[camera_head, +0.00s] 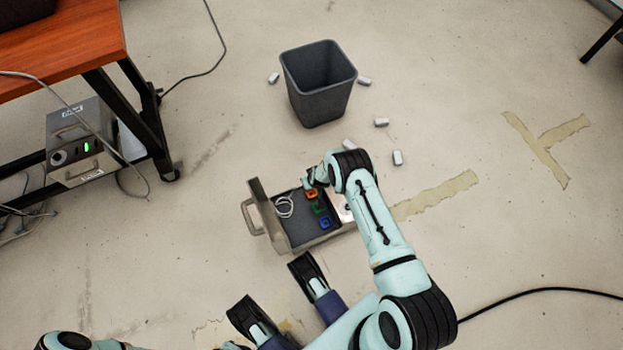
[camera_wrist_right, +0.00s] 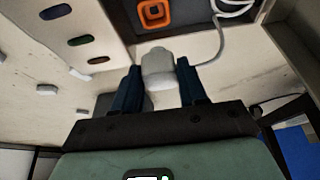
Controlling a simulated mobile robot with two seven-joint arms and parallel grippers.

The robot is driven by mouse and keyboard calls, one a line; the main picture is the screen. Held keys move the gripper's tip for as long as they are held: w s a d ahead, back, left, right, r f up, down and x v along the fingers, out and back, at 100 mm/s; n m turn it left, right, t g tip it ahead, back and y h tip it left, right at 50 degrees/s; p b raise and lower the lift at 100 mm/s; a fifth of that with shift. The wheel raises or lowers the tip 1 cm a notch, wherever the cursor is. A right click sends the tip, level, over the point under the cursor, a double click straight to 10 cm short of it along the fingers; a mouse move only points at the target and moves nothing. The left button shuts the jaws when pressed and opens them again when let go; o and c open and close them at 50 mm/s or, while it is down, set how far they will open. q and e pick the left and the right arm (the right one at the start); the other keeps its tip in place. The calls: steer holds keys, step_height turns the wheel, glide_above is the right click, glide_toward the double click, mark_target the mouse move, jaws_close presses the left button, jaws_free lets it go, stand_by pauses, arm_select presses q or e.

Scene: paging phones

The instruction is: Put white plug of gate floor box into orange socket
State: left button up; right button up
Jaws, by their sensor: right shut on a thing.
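The open floor box (camera_head: 292,241) sits on the floor with its lid raised on the left. Inside are an orange socket (camera_head: 311,194), a green socket (camera_head: 318,208), a blue socket (camera_head: 325,222) and a coiled white cable (camera_head: 285,206). My right gripper (camera_head: 309,183) is at the box's far edge, by the orange socket. In the right wrist view its fingers are shut on the white plug (camera_wrist_right: 158,66), whose cable (camera_wrist_right: 222,35) runs up right. The plug is apart from the orange socket (camera_wrist_right: 154,13), which lies just beyond its tip.
A grey bin (camera_head: 318,85) stands beyond the box, with several small white pieces (camera_head: 381,122) around it. A wooden table (camera_head: 60,40) and a metal case (camera_head: 82,145) are at the left. Floor to the right is mostly clear, with a black cable (camera_head: 540,291).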

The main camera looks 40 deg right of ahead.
steer(key=shift+f, duration=4.1)
steer(key=shift+f, duration=0.4)
steer(key=o, duration=1.2)
steer(key=shift+c, duration=0.2)
arm_select(q)
steer(key=w+d+r+t+p, duration=0.2)
steer(key=w+r+t+p, duration=0.2)
steer(key=w+r+p, duration=0.5)
steer(key=shift+d+r+m+g, duration=0.15)
steer(key=shift+d+r+m, duration=0.2)
steer(key=shift+r, duration=0.3)
steer(key=shift+d+r+m+g, duration=0.15)
steer(key=shift+d+r, duration=0.3)
steer(key=shift+r, duration=0.2)
arm_select(e)
steer(key=v, duration=1.3)
steer(key=shift+r, duration=0.15)
